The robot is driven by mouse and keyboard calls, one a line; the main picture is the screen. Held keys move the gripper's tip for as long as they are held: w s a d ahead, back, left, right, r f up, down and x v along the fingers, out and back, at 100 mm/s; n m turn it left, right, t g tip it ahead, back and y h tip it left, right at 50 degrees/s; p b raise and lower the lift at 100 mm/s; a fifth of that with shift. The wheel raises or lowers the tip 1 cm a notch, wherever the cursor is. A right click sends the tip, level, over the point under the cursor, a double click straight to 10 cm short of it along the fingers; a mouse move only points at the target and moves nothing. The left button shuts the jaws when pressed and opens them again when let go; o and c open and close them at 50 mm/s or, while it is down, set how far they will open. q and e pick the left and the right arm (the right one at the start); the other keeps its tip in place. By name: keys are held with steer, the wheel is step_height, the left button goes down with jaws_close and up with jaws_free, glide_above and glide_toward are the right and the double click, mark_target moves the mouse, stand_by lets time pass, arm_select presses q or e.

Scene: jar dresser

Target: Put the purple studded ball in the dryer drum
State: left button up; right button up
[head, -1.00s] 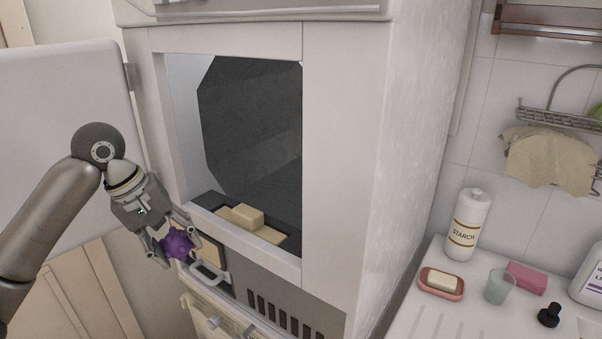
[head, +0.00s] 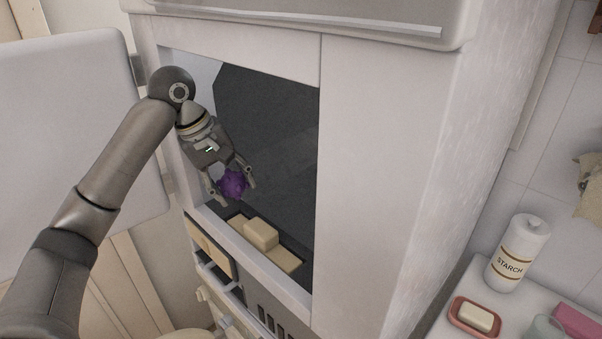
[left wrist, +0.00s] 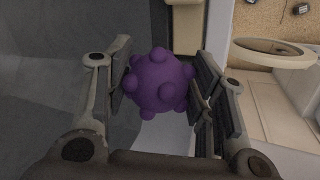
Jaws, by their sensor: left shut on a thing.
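The purple studded ball (head: 233,184) is held between the fingers of my left gripper (head: 230,190). In the left wrist view the ball (left wrist: 158,82) sits between the two finger pads, which are shut on it. In the head view the gripper and ball are at the dryer's opening, in front of the dark drum (head: 275,130), above the lower sill. I cannot tell exactly how deep the ball is. My right gripper is not in view.
The dryer door (head: 75,130) stands open at the left. Cream blocks (head: 261,234) lie at the bottom of the opening. The front panel (head: 375,170) bounds its right side. A starch bottle (head: 518,252) and a soap dish (head: 474,318) stand on the counter at the right.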

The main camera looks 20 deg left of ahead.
arm_select(q)
steer(key=p, duration=0.3)
glide_toward(290, 200)
steer(key=s+a+r, duration=0.1)
steer(key=s, duration=0.1)
steer(key=w, duration=0.1)
steer(key=w+d+p, duration=0.1)
steer(key=w+d, duration=0.1)
steer(key=shift+w+f+p, duration=0.2)
steer(key=shift+w+p, duration=0.15)
steer(key=shift+w+d, duration=0.1)
steer(key=shift+d, duration=0.05)
steer(key=p+x, duration=0.2)
steer(key=x, duration=0.1)
steer(key=shift+f+p, duration=0.2)
steer(key=shift+p, duration=0.2)
steer(key=shift+f, duration=0.25)
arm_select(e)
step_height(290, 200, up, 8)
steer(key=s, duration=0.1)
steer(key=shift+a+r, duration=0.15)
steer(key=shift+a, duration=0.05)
